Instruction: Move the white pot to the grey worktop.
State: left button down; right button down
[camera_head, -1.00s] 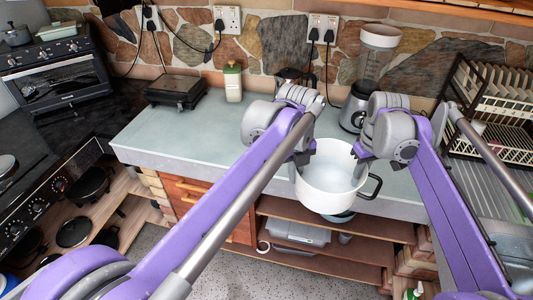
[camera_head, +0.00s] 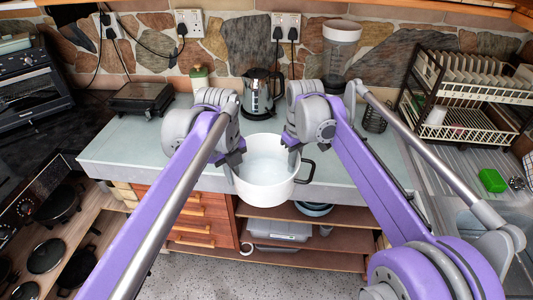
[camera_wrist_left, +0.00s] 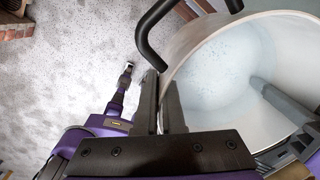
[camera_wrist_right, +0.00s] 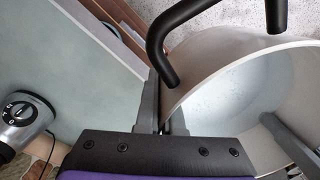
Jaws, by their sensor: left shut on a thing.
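The white pot (camera_head: 265,190) is in the air at the front edge of the grey worktop (camera_head: 125,150), roughly upright, its black handle on the right. My left gripper (camera_head: 232,165) is shut on the pot's left rim; the left wrist view shows the rim between its fingers (camera_wrist_left: 160,105). My right gripper (camera_head: 295,145) is at the right rim, and the right wrist view shows its fingers (camera_wrist_right: 163,110) closed around the pot wall. The inside looks empty. The pot's underside clearance over the worktop cannot be told.
A kettle (camera_head: 258,95) and a blender (camera_head: 338,60) stand behind the pot. A black grill (camera_head: 142,98) and a green-lidded jar (camera_head: 200,82) stand further left. The worktop's left front is clear. A dish rack (camera_head: 460,115) and sink are at right; open shelves (camera_head: 300,215) lie below.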

pick_arm(q)
jog(key=shift+a+f, duration=0.1)
jog(key=shift+a, duration=0.1)
pick_arm(e)
jog(key=shift+d+f, duration=0.1)
jog(key=shift+d, duration=0.1)
